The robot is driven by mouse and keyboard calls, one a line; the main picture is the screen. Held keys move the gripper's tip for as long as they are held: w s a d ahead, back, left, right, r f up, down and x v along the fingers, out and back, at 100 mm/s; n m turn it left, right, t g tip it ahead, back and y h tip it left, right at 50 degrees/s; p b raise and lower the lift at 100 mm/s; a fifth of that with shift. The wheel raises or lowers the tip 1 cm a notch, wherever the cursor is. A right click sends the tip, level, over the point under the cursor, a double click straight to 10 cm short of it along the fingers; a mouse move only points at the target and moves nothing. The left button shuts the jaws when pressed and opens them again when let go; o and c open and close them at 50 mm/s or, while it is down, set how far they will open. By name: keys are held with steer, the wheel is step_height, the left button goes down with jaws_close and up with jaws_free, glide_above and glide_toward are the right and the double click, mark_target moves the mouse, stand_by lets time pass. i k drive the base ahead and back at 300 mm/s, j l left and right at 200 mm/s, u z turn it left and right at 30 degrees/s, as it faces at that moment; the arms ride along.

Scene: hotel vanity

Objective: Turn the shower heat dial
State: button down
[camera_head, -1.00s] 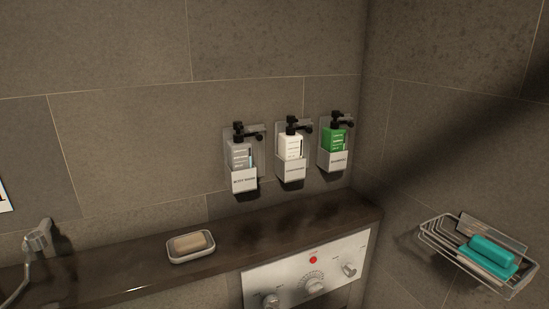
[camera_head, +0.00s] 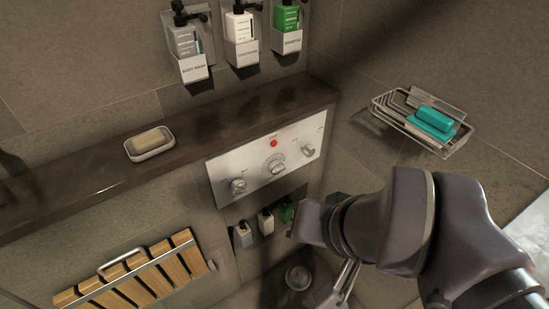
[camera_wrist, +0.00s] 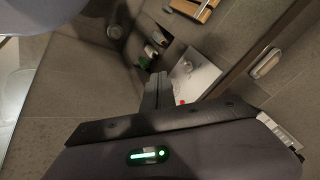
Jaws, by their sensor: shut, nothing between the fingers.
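A silver shower control panel (camera_head: 225,172) is set in the wall below the dark ledge, with a red button (camera_head: 274,143) at its top. It carries a left knob (camera_head: 238,186), a middle dial (camera_head: 277,168) ringed by marks, and a right knob (camera_head: 308,150). Their labels are too small to read. The panel also shows in the wrist view (camera_wrist: 205,75), partly hidden behind my fingers. My gripper (camera_wrist: 157,88) is shut and empty, its fingertips pointing toward the panel area. In the head view my arm is at the lower right; contact with any knob cannot be seen.
A soap dish (camera_head: 168,152) sits on the ledge (camera_head: 95,182). Dispensers (camera_head: 242,35) hang above it. A wire basket (camera_head: 390,112) with teal soap (camera_head: 436,118) juts from the right wall. Small bottles (camera_head: 265,222) stand below the panel. A wooden slatted rack (camera_head: 130,278) is at lower left.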

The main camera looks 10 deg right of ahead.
mark_target(276, 167)
steer(key=i+j+z, duration=0.15)
steer(key=j+z, duration=0.15)
steer(key=z, duration=0.15)
steer(key=i+j+z, duration=0.15)
steer(key=j+z, duration=0.35)
steer(key=l, duration=0.15)
